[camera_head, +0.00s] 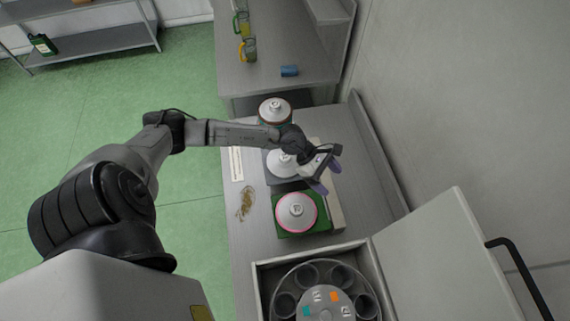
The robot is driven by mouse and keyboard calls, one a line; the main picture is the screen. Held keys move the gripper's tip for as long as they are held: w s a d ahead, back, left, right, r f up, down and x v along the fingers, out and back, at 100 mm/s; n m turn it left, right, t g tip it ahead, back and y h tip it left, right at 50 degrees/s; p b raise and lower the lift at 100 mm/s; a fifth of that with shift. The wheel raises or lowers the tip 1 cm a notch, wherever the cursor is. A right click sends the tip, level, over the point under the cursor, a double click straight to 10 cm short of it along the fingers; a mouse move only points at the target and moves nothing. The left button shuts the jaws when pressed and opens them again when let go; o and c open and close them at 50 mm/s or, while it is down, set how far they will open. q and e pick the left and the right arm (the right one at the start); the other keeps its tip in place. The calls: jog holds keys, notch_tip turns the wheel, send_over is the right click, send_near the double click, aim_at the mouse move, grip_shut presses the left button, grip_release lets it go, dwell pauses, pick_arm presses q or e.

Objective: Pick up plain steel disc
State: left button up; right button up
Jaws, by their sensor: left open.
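The plain steel disc (278,166) appears to be the pale grey round one with a central knob, on a dark square (271,178) in the middle of the steel bench. My left arm and wrist pass over it and hide part of it. My left gripper (327,176) is open, its purple-tipped fingers apart and empty, to the right of this disc. A similar disc with a red rim (296,212) lies on a green square (281,229) nearer me. Another disc with a reddish rim (275,109) lies at the far end. My right gripper is not in view.
An open box (257,281) with a round holder of several cups stands at the near end, its pale lid (435,262) raised on the right. A brown stringy heap (247,203) lies at the bench's left. A blue block (289,71) and jugs (247,50) stand on the far table.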

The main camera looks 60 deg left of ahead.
pick_arm(q)
jog(key=a+f+m+g+y+b, duration=0.1)
jog(key=a+f+m+g+y, duration=0.3)
jog(key=a, duration=0.7)
pick_arm(e)
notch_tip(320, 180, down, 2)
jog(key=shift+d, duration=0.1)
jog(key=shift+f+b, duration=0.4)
jog(key=shift+b, duration=0.15)
pick_arm(q)
jog(key=y, duration=0.5)
send_over(285, 155)
jog(key=shift+g, duration=0.4)
jog(key=f, duration=0.4)
jog(key=f+p, duration=0.1)
jog(key=f, duration=0.3)
jog(key=shift+s+d, duration=0.15)
jog(key=shift+d, duration=0.05)
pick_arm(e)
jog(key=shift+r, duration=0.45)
pick_arm(q)
jog(key=shift+f, duration=0.85)
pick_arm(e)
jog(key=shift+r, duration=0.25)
pick_arm(q)
jog(key=shift+a+f+p, duration=0.1)
jog(key=shift+f+p, duration=0.45)
jog(key=shift+f, duration=1.55)
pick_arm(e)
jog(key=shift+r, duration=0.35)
